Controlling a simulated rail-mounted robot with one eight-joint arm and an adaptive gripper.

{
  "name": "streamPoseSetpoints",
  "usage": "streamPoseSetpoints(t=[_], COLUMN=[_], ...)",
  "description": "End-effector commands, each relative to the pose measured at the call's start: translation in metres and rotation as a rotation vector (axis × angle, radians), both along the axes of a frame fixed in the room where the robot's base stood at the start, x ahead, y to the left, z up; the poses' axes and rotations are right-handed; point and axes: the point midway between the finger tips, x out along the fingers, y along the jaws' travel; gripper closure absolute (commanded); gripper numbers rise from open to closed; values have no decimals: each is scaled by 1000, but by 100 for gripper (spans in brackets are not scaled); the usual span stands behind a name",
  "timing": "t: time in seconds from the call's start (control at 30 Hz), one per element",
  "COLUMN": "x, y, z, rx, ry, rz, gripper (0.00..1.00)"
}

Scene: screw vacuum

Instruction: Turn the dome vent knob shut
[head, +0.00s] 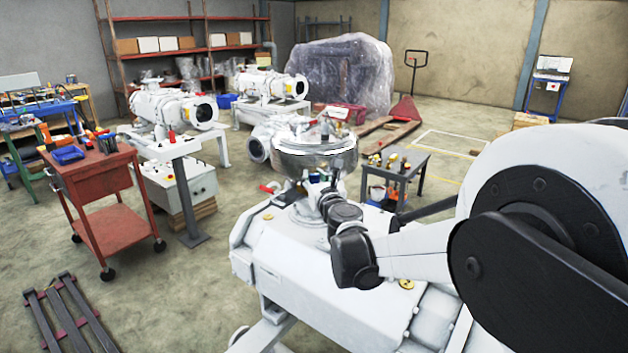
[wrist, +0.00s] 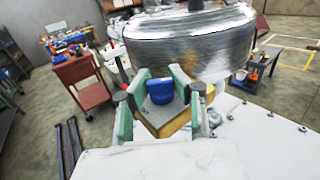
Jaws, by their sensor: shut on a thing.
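The silver dome (head: 315,155) sits on top of the white machine in the head view. It also fills the upper middle of the wrist view (wrist: 190,45). The blue vent knob (wrist: 161,91) is just below the dome's rim, with a brass-coloured part (wrist: 168,124) under it. My gripper (wrist: 160,84) has its green-padded fingers on either side of the knob and is shut on it. In the head view the fingers and knob are small and partly hidden by my wrist, so the knob's turn angle cannot be read.
The white machine's top (head: 290,240) spreads around the dome. A red tool cart (head: 95,180) stands to the left, and a dark small table (head: 412,160) with brass fittings stands behind to the right. Other white pumps (head: 170,108) are further back.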

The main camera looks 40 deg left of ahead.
Motion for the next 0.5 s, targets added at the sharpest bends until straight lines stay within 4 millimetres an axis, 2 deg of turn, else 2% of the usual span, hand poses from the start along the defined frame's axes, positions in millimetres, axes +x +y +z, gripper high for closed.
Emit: streamPoseSetpoints(t=[0.5], x=[3], y=[-1], z=[-3], rx=[0], ry=[0], rz=[464], gripper=[100])
